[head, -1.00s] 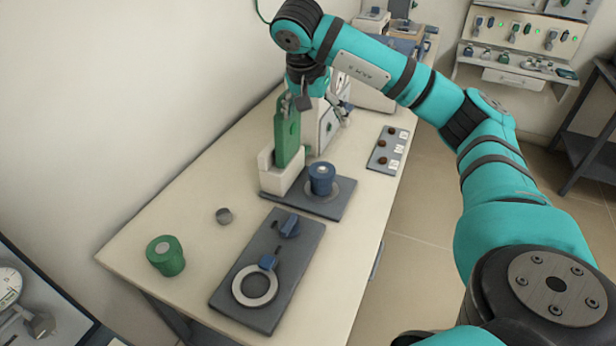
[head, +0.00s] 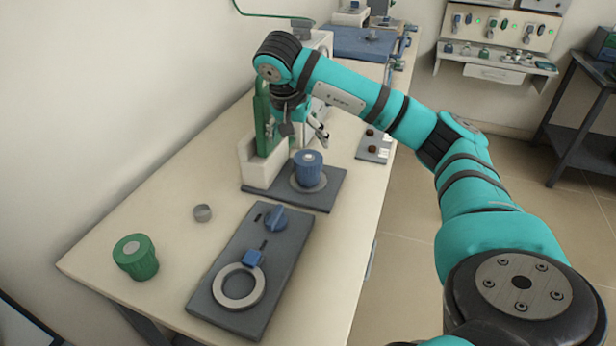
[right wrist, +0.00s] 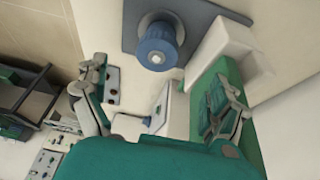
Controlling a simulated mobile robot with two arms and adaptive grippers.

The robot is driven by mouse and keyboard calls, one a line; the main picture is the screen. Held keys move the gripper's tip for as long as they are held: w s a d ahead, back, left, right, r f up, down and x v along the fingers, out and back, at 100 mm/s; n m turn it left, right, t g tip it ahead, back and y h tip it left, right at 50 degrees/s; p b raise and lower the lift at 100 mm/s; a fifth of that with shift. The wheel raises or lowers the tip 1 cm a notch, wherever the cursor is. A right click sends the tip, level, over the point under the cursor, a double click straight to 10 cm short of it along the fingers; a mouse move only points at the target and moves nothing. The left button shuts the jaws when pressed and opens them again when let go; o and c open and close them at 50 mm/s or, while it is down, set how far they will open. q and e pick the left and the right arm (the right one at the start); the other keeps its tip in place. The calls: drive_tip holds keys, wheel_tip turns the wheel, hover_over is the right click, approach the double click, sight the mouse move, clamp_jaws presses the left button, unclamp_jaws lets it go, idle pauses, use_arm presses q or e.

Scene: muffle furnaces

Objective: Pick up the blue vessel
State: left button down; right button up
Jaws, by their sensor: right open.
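The blue vessel (head: 308,168) is a short ribbed cylinder with a pale knob on top. It stands upright on a dark plate (head: 327,196), on a pale ring. In the right wrist view the vessel (right wrist: 158,46) shows at the top centre, beyond the fingers. My right gripper (head: 303,132) is open and empty, above and behind the vessel, beside the tall green part. Its two fingers (right wrist: 160,110) are spread wide in the right wrist view, with the vessel apart from them. My left gripper is not in view.
A white block (head: 262,168) with a tall green part (head: 263,122) stands just left of the vessel. A green ribbed vessel (head: 136,257), a small grey cylinder (head: 203,213) and a dark panel with a ring (head: 212,302) lie nearer. Bare tabletop lies left of the plate.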

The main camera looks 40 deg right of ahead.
sight(307, 159)
drive_tip(key=x, duration=0.7)
drive_tip(key=shift+w+d+f, duration=0.1)
drive_tip(key=shift+d+f, duration=0.1)
drive_tip(key=shift+f, duration=0.05)
drive_tip(key=x, duration=0.5)
drive_tip(key=shift+d, duration=0.15)
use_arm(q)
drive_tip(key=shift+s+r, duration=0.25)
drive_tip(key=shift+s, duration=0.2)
use_arm(e)
drive_tip(key=c, duration=1.6)
drive_tip(key=shift+r, duration=0.15)
drive_tip(key=shift+c, duration=0.2)
use_arm(q)
drive_tip(key=shift+p, duration=0.3)
